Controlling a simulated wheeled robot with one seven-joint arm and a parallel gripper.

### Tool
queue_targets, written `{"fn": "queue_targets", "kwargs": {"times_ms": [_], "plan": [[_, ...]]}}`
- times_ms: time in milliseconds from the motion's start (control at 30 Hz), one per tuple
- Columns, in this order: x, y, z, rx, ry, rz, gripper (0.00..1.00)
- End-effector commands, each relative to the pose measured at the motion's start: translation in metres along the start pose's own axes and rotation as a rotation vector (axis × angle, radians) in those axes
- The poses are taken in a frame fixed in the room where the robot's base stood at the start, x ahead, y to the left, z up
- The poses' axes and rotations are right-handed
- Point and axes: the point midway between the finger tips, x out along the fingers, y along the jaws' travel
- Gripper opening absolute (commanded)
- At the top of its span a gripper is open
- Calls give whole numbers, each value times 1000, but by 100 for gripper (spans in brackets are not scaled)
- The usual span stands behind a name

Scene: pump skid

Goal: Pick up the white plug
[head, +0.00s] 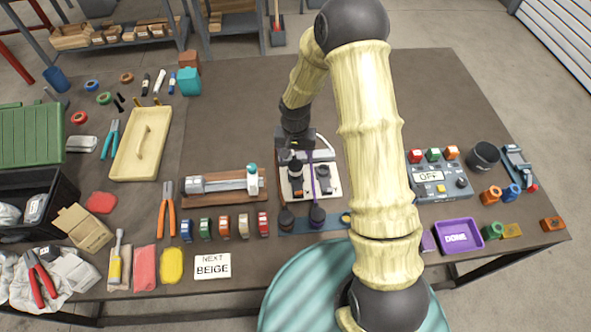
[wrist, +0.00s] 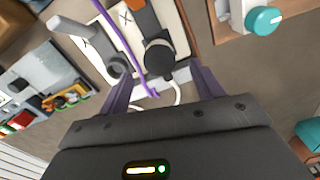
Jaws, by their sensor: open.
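My gripper (wrist: 160,92) is open, its two purple-grey fingers apart, at the far edge of the pump skid (head: 330,193). Between and beyond the fingers, a pale piece (wrist: 133,98) with a white cable (wrist: 178,94) shows in the wrist view; it may be the white plug, but its shape is partly hidden by my gripper. In the head view a white curved piece (head: 325,153) shows just right of my gripper (head: 297,150). I cannot tell whether the fingers touch anything.
On the skid are a black round knob (wrist: 159,57), a grey ring (wrist: 117,67), a purple cord (wrist: 127,48) and a pale cylinder (wrist: 72,30). A control box (head: 438,182) stands to the right; a wooden fixture with a teal knob (head: 252,170) stands to the left.

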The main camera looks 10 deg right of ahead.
Motion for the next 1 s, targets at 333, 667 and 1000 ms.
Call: {"fn": "queue_targets", "kwargs": {"times_ms": [333,667,1000], "plan": [[9,0,2,-2,-2,1,66],[48,1,4,-2,-2,1,66],[52,1,4,0,0,0,66]]}}
